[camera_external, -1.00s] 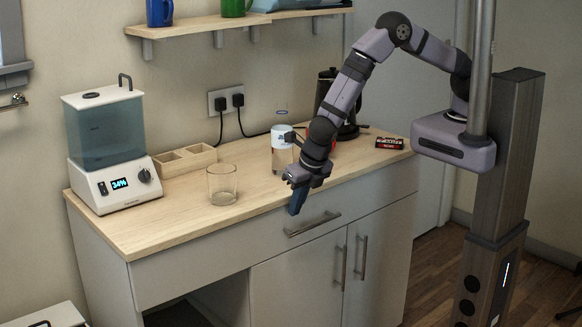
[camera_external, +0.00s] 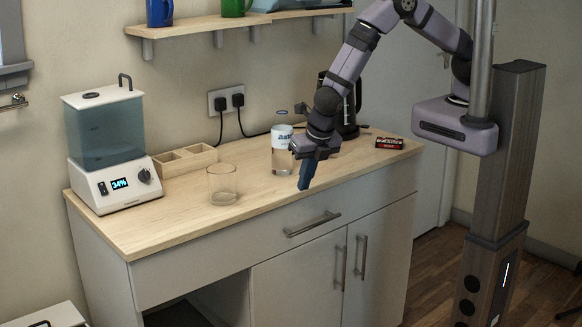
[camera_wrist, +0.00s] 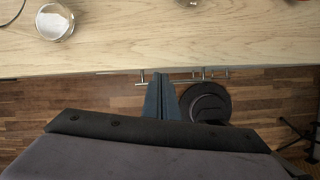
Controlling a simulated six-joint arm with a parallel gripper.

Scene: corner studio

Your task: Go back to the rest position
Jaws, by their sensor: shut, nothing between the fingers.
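My gripper (camera_external: 306,176) is shut and empty, its blue fingers pointing down in front of the counter's front edge. In the wrist view the closed fingers (camera_wrist: 161,98) point toward the drawer handle and the wooden floor. My arm reaches over from the column at the right, bent at a high elbow that is cut by the top of the external view. The wrist hangs just to the right of a clear bottle with a white and blue label (camera_external: 282,150). I cannot tell whether it touches the bottle.
The wooden counter (camera_external: 255,195) holds a drinking glass (camera_external: 222,185), a dispenser (camera_external: 112,145), a wooden box (camera_external: 185,160), a black kettle (camera_external: 349,110) and a dark red packet (camera_external: 389,143). A shelf (camera_external: 235,22) hangs above. Room in front of the counter looks free.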

